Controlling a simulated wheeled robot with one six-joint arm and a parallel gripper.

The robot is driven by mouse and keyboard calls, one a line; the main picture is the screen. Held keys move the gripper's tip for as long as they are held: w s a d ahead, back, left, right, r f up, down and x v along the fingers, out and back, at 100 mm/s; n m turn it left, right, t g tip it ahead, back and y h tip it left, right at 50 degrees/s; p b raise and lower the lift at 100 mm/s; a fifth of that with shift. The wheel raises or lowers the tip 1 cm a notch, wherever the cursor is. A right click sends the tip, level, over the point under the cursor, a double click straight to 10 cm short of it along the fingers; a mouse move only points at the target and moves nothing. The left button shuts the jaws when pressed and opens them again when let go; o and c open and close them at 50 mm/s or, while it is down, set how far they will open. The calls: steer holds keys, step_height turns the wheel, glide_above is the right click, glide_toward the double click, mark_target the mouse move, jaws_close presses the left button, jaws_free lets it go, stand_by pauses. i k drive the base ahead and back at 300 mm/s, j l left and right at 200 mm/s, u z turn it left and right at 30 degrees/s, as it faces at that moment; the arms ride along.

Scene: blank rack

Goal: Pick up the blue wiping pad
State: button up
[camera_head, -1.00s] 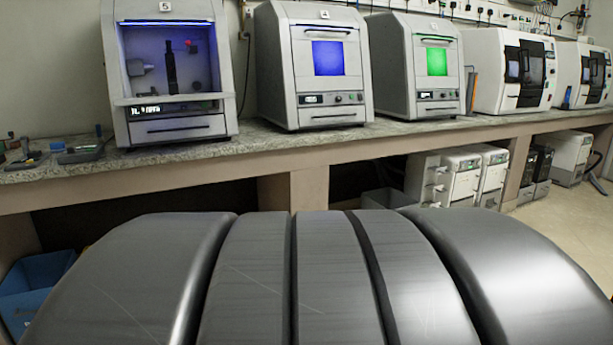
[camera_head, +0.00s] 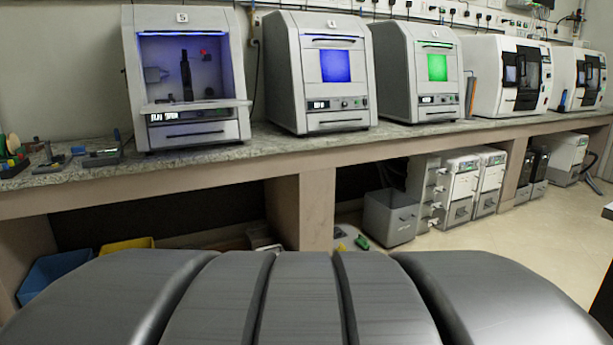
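I cannot make out the blue wiping pad for certain. A small blue item (camera_head: 78,150) lies on the left end of the speckled grey bench top (camera_head: 260,150), among small tools. It is too small to identify. A narrow blue upright piece (camera_head: 563,100) stands at the far right of the bench between the white machines; I cannot tell what it is. My gripper is not in view. My own dark grey body fills the bottom of the picture.
Several machines line the bench, including an open-fronted one (camera_head: 190,80) at left and one with a blue window (camera_head: 322,72). Under the bench are a blue bin (camera_head: 50,278), a yellow bin (camera_head: 127,245) and a grey bin (camera_head: 390,220). Floor (camera_head: 500,245) is clear at right.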

mark_target(78, 151)
steer(key=u, duration=1.4)
